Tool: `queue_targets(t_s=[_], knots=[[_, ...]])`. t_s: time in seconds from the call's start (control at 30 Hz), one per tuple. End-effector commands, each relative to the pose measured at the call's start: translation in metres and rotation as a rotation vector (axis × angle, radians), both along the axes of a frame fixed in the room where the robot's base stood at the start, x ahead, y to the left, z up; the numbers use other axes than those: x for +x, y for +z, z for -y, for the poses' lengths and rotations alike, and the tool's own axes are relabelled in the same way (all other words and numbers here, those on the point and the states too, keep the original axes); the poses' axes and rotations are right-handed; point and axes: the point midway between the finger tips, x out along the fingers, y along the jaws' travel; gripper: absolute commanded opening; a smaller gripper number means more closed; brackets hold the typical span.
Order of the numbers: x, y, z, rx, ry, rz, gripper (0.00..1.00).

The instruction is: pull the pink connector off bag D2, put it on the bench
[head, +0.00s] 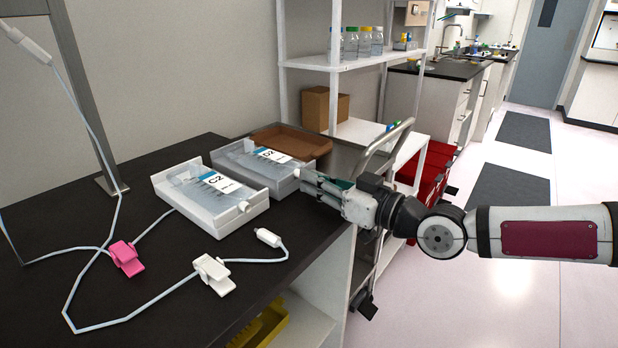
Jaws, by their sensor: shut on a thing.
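Bag D2 (262,156) lies in the rear white tray (232,160) on the dark bench (70,225); its label seems to read D2. A small white port end (297,172) sticks out at the tray's right side. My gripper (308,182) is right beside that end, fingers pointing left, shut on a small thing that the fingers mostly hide. No pink shows between the fingers, so I cannot tell whether the thing is still joined to the bag. A pink clamp (126,258) sits on the white tubing at the bench's left.
Bag C2 (208,185) lies in the front white tray (236,217). A white clamp (214,274) and a white tube end (268,237) lie in front. A brown tray (318,147) is behind. A metal pole (88,95) stands left. Bare bench shows at front left.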

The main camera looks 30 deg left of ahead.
Motion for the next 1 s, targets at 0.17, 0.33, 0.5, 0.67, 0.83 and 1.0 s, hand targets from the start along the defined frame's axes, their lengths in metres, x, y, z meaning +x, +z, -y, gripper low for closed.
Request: queue_targets(t_s=[0.17, 0.33, 0.5, 0.67, 0.83, 1.0], knots=[[0.000, 0.000, 0.001, 0.000, 0.000, 0.000, 0.00], [0.000, 0.000, 0.004, 0.000, -0.001, 0.000, 0.00], [0.000, 0.000, 0.008, 0.000, -0.001, -0.001, 0.00], [-0.001, 0.000, 0.012, 0.000, 0.000, -0.001, 0.00], [-0.001, 0.000, 0.015, 0.000, -0.001, -0.001, 0.00], [-0.002, 0.000, 0.027, 0.000, -0.001, -0.001, 0.00]])
